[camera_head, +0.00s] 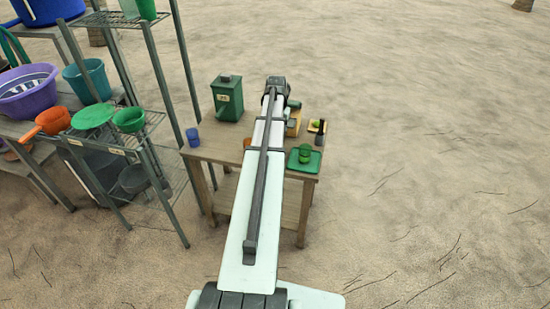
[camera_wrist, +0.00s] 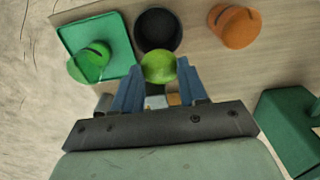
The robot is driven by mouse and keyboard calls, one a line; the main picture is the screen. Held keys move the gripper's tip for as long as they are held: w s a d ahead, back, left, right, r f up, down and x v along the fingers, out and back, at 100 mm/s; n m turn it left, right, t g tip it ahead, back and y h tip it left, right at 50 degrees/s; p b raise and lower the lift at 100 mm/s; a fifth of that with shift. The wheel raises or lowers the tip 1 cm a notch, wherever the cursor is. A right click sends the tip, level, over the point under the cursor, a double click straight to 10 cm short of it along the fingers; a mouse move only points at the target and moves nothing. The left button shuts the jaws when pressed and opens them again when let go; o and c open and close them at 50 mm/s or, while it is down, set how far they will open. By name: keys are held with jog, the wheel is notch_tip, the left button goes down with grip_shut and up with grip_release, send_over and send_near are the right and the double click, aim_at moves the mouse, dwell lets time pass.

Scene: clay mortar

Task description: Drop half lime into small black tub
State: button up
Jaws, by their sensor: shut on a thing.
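A round green half lime (camera_wrist: 158,69) is between the blue fingers of my gripper (camera_wrist: 159,66) in the wrist view. The gripper is shut on it. The small black tub (camera_wrist: 158,30) stands on the table just beyond the lime in the picture. The lime's top edge overlaps the tub's near rim in this view, and its height above the tub is hard to tell. In the head view my arm hides the tub, the held lime and the fingers.
A green tray (camera_wrist: 116,36) with a green cup (camera_wrist: 90,63) is left of the tub; an orange cup (camera_wrist: 235,27) is right of it. A dark green canister (camera_head: 227,98) and blue cup (camera_head: 193,137) stand on the wooden table (camera_head: 221,150). A shelf rack (camera_head: 158,120) stands left.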

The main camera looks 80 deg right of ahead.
jog(key=shift+f, duration=0.6)
jog(key=o, duration=1.1)
notch_tip(320, 180, up, 14)
jog(key=shift+f, duration=0.1)
dwell(0.4)
